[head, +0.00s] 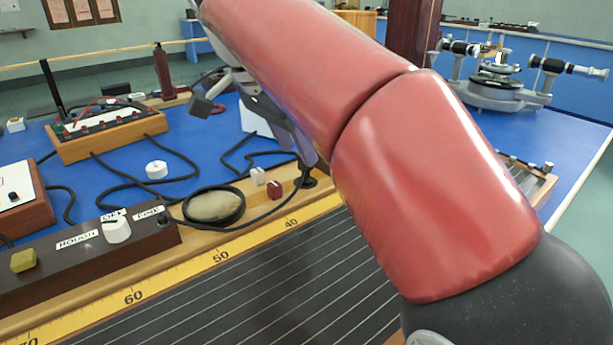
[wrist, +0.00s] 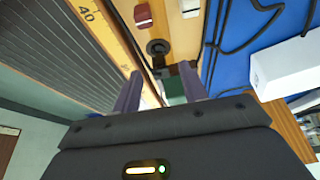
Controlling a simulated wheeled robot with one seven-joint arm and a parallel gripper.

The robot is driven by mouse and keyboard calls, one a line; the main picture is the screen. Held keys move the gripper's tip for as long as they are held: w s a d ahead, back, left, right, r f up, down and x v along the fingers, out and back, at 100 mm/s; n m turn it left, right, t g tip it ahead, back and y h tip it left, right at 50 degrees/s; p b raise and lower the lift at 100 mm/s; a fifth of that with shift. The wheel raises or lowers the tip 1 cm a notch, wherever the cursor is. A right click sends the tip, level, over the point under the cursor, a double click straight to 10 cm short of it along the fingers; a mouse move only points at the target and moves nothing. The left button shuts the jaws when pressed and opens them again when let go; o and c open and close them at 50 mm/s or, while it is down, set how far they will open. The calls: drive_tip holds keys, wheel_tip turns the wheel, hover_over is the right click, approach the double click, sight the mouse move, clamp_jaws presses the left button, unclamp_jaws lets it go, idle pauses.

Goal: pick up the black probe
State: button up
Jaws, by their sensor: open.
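A small dark round piece, which looks like the black probe (head: 309,181), stands on the wooden strip behind the yellow scale. A black cable leads up to it from the left. In the wrist view the round dark piece (wrist: 158,47) lies just beyond my fingertips, roughly in line with the gap between them. My gripper (head: 306,155) is open and points down at it from close above. In the wrist view my gripper (wrist: 160,80) has its two purple-grey fingers apart, with nothing seen held. I cannot tell whether a finger touches the probe, and my arm hides part of the area.
A white block (head: 258,176) and a red block (head: 275,189) stand left of the probe. A coiled cable (head: 214,206) lies nearby. A brown control box (head: 90,255) is at left. A wooden terminal box (head: 105,130) sits behind. A spectrometer (head: 495,82) stands right.

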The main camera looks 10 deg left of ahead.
sight(306, 169)
drive_tip(key=x, duration=0.3)
drive_tip(key=shift+w+d+f+b, duration=0.1)
drive_tip(key=shift+d+f+b, duration=0.05)
drive_tip(key=shift+f+b, duration=0.2)
clamp_jaws()
drive_tip(key=shift+r, duration=0.1)
